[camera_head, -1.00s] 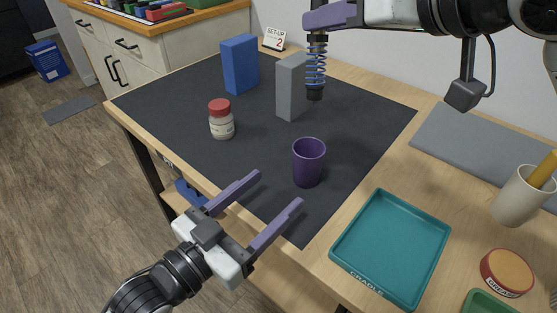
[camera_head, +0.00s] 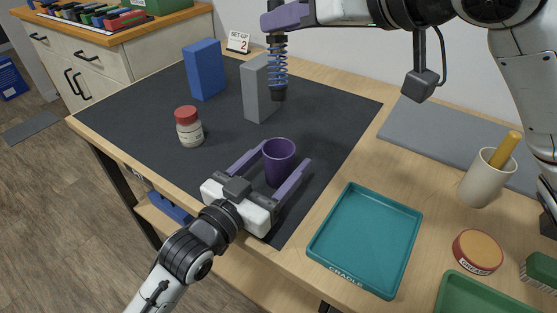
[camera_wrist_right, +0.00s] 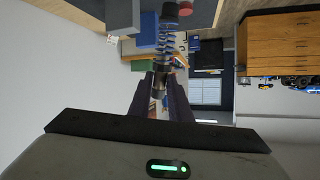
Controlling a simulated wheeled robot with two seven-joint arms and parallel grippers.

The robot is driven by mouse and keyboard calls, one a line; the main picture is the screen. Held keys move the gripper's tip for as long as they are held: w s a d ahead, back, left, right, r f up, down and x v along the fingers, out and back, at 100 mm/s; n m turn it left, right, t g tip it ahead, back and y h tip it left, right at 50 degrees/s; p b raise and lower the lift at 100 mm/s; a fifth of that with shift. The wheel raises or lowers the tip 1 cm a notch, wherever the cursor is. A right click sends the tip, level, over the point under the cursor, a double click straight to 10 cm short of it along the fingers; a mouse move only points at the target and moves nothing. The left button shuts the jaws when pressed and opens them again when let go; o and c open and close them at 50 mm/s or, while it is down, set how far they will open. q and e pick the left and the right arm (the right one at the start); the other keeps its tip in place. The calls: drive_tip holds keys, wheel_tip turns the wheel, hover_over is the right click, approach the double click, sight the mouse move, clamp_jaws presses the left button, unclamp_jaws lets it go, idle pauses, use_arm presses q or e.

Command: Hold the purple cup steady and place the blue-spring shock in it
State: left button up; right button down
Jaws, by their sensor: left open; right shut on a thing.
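The purple cup (camera_head: 279,160) stands upright on the dark mat near its front edge. My left gripper (camera_head: 285,152) is open, with one finger on each side of the cup; I cannot tell whether they touch it. My right gripper (camera_head: 277,18) is shut on the blue-spring shock (camera_head: 277,65) and holds it upright by its top end, above the mat and farther back than the cup. The shock also shows in the right wrist view (camera_wrist_right: 169,45), between the purple fingers (camera_wrist_right: 160,88).
Blue (camera_head: 203,70) and grey (camera_head: 257,90) blocks stand behind the cup. A red-lidded jar (camera_head: 189,127) is to its left. A teal tray (camera_head: 365,240), a beige cup with a yellow handle (camera_head: 482,182) and a grease tin (camera_head: 477,252) are on the right.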

use_arm(q)
drive_tip(key=c, duration=1.1)
use_arm(e)
wheel_tip(320, 180, down, 11)
drive_tip(key=c, duration=1.6)
unclamp_jaws()
drive_tip(key=shift+f, duration=0.2)
drive_tip(key=shift+o, duration=0.2)
drive_tip(key=v, duration=1.2)
drive_tip(key=shift+r, duration=0.1)
